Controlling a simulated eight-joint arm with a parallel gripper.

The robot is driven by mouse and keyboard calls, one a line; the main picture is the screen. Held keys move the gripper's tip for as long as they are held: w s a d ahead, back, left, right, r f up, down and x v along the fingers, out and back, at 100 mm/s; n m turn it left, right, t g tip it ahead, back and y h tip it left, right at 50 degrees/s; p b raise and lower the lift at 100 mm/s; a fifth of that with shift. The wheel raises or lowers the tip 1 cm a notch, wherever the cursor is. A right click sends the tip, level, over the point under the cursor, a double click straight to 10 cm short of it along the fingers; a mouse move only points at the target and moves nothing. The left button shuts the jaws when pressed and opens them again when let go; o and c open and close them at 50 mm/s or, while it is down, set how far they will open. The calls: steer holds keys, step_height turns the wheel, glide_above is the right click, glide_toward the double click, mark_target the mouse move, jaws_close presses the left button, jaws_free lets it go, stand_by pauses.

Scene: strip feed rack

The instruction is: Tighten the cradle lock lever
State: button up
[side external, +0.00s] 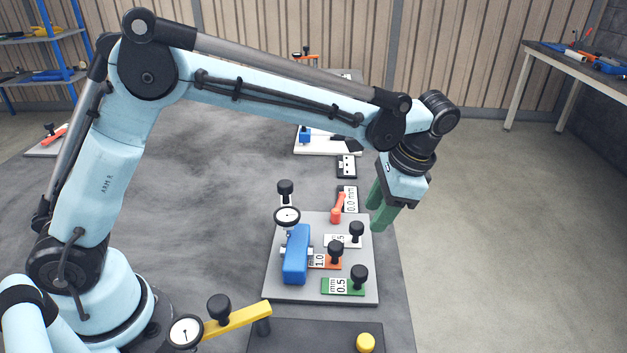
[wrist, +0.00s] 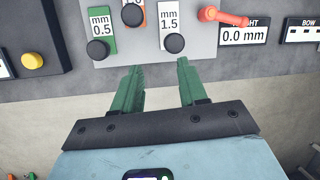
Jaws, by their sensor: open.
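A red lever (side external: 337,210) stands at the back right of a light grey plate (side external: 275,292), beside a white 0.0 mm label. In the wrist view the red lever (wrist: 224,17) lies near the top right, pointing sideways across the label's upper edge. No marking names it as the cradle lock lever. My gripper (side external: 377,212) is open and empty, its green fingers pointing down to the right of the plate. In the wrist view my gripper (wrist: 159,66) sits over the bench edge, apart from the lever.
On the plate are a blue block (side external: 296,255), a dial gauge (side external: 287,216) and black-knobbed tabs marked 0.5 (side external: 342,286), 1.0 (side external: 327,261) and 1.5. A yellow bar (side external: 237,319) and yellow button (side external: 366,343) are in front. Open floor lies to the right.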

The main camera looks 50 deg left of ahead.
mark_target(342, 198)
steer(key=w+a+r+n+h, duration=0.1)
steer(key=w+a+r+n, duration=0.15)
steer(key=a+n, duration=0.4)
steer(key=w+a+r+n, duration=0.2)
steer(key=w+a+n, duration=0.25)
steer(key=n, duration=0.35)
steer(key=shift+m, duration=0.25)
steer(key=x, duration=1.1)
steer(key=shift+s+f, duration=0.35)
steer(key=shift+f, duration=0.05)
jaws_close()
